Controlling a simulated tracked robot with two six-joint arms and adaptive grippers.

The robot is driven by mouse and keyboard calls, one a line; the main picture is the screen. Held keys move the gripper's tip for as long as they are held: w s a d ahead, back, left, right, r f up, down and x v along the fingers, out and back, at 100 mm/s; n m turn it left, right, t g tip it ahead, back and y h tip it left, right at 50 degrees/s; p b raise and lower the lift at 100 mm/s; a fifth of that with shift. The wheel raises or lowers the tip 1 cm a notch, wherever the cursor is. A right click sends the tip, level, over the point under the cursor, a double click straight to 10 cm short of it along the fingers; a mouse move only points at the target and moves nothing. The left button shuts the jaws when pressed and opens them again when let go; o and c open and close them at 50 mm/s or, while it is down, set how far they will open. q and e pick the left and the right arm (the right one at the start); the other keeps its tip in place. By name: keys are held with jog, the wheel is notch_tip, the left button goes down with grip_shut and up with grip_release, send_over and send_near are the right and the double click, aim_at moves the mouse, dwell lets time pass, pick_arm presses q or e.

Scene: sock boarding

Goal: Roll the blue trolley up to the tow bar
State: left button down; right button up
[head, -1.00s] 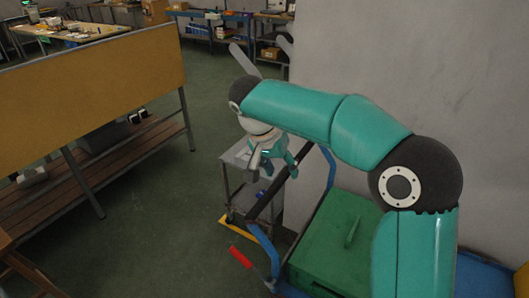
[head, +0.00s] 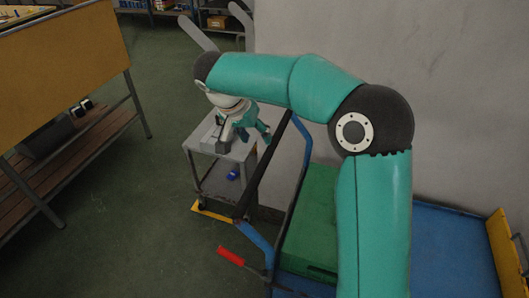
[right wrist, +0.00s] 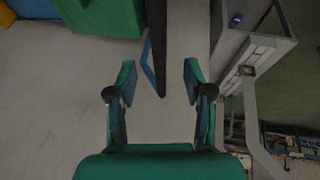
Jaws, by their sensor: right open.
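The blue trolley (head: 430,240) stands along the wall at right, with a blue tube frame and a long black handle bar (head: 264,165). A green crate (head: 310,215) rides on its deck. My right gripper (head: 262,128) is open and empty near the far end of the bar. In the right wrist view its spread fingers (right wrist: 160,78) frame the black bar (right wrist: 163,45); I cannot tell whether the bar lies between them or beyond. A red-handled lever (head: 231,256) sticks out at the trolley's near end. I cannot make out the tow bar for certain. My left gripper is not in view.
A small grey cart (head: 214,146) stands just beyond the handle, a blue item on its lower shelf. A yellow strip (head: 215,213) lies at its foot. A bench with a yellow-brown panel (head: 65,60) is at left. The green floor between is clear.

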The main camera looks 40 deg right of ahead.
aim_at(267, 153)
jog(key=x, duration=0.9)
jog(key=shift+s, duration=0.2)
grip_shut()
